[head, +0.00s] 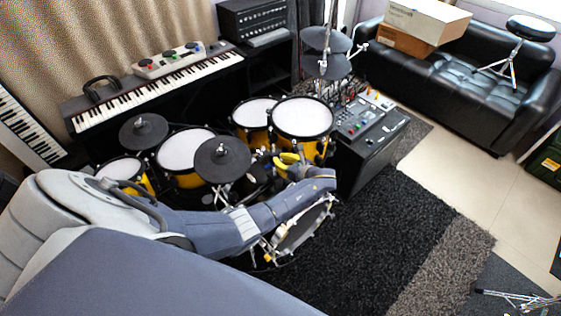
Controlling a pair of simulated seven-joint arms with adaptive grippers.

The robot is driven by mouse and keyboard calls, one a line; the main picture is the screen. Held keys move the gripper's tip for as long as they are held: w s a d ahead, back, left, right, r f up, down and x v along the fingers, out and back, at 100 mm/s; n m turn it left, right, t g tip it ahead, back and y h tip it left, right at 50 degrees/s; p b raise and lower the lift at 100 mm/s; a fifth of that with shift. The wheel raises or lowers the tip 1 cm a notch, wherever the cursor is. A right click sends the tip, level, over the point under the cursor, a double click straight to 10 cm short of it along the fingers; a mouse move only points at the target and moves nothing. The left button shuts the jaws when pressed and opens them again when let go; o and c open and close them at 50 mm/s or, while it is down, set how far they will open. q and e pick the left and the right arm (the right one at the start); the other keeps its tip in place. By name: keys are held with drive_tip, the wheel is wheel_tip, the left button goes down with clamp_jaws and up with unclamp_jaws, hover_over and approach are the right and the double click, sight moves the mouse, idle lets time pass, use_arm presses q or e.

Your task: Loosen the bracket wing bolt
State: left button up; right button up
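My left arm reaches in from the left across the drum kit, and its far end bends back toward the kit. My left gripper (288,160) is small in the head view, among the drums, close to the yellow drum with a white head (302,117) and to the right of a black cymbal pad (223,159). I cannot tell whether its fingers are open or shut, or whether they touch anything. The bracket wing bolt is too small or hidden, so I cannot make it out. My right gripper is not in view.
Other drums (185,149) and a second black pad (143,131) crowd the left. A drum lies under my forearm (299,232). A mixer (367,117) stands on a black box at the right. The dark rug (365,245) is clear in front.

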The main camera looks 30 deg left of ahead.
use_arm(q)
drive_tip(key=shift+o, duration=0.7)
drive_tip(key=shift+d, duration=0.1)
drive_tip(key=shift+d+r, duration=0.1)
drive_tip(key=shift+d, duration=0.1)
drive_tip(key=v, duration=1.1)
drive_tip(key=shift+r, duration=0.2)
drive_tip(key=shift+s+d, duration=0.1)
